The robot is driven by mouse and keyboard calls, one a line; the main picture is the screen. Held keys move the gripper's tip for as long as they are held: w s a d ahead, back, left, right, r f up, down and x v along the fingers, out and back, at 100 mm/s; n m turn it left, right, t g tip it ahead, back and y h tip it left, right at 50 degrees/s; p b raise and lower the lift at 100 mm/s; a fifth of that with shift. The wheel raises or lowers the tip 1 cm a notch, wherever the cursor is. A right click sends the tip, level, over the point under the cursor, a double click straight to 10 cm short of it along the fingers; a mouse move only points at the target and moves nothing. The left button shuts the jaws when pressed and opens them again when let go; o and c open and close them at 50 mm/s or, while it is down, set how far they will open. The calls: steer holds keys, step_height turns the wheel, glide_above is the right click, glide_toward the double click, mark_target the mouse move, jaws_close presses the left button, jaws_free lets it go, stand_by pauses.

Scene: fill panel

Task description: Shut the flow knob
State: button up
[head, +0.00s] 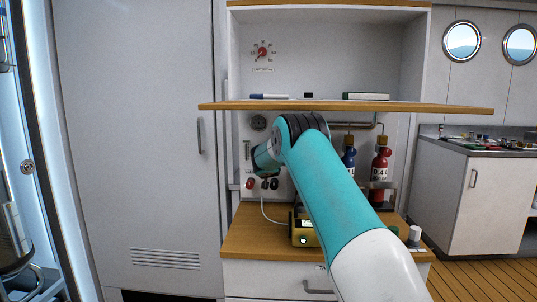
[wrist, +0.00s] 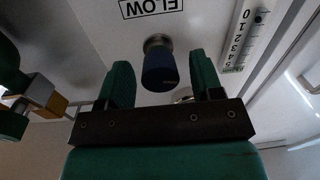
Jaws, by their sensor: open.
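The dark blue flow knob (wrist: 159,68) sticks out from a pale panel in the wrist view, on a metal stem. A FLOW label (wrist: 151,8) shows upside down near it. My gripper (wrist: 163,80) is open, with one green finger on each side of the knob and a visible gap to each. I cannot tell how deep the knob sits between the fingers. In the head view my gripper (head: 266,170) is at the panel below the shelf, and my arm hides much of that area. I cannot make out the flow knob there.
A numbered scale (wrist: 243,35) is beside the knob. A wooden shelf (head: 450,108) overhangs my arm. A red fitting (head: 250,184) and dark ones are low on the panel. A yellow device (head: 303,235), a blue bottle (head: 349,160) and a red bottle (head: 379,168) stand nearby.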

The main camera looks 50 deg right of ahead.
steer(key=c, duration=0.9)
steer(key=shift+f+b, duration=0.15)
steer(key=shift+b, duration=0.3)
